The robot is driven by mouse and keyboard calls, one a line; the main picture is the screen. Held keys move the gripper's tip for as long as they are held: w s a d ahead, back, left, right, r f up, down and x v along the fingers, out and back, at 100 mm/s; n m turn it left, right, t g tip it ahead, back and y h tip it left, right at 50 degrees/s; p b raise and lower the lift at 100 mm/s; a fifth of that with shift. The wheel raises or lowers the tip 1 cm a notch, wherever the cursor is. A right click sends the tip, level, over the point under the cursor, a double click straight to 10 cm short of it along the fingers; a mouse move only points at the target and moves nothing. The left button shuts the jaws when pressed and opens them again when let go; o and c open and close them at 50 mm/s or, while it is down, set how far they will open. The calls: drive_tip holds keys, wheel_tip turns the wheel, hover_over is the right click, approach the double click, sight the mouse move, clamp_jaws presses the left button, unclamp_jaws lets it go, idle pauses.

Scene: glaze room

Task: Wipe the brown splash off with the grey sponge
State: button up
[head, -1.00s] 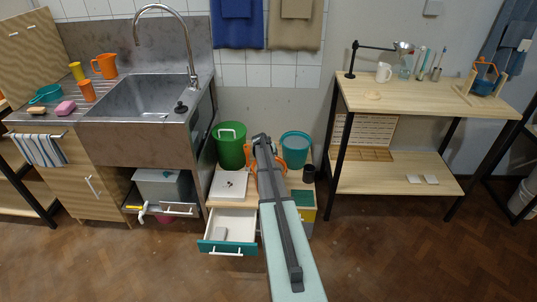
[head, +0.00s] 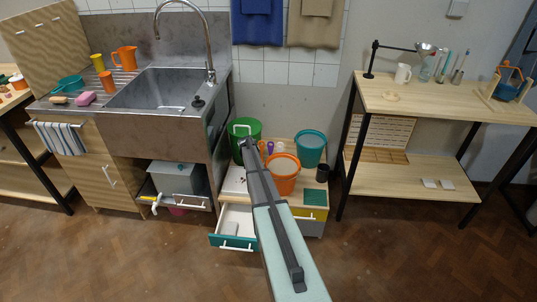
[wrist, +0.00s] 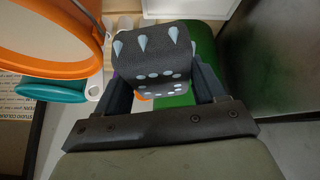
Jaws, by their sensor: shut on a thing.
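My gripper (wrist: 153,62) is shut on a dark grey block with pale spots and pointed pale marks, which looks like the grey sponge (wrist: 150,48). In the head view my gripper (head: 246,142) is in front of the green bucket, left of the orange bucket, above the low cabinet. The sponge cannot be made out there, as my arm blocks part of the view. I cannot make out the brown splash in either view.
The orange bucket (head: 283,186) and teal bucket (head: 310,160) stand right of my gripper, with the green bucket (head: 252,129) behind it. A drawer (head: 235,222) is open below. The sink (head: 160,88) is left; a wooden table (head: 440,105) is right.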

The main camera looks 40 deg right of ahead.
drive_tip(key=w+a+f+m, duration=0.1)
drive_tip(key=w+f+m, duration=0.1)
drive_tip(key=w+f, duration=0.5)
drive_tip(key=shift+w+a+f, duration=0.2)
drive_tip(key=shift+w+f, duration=0.05)
drive_tip(key=shift+f, duration=1.15)
drive_tip(key=shift+r, duration=0.1)
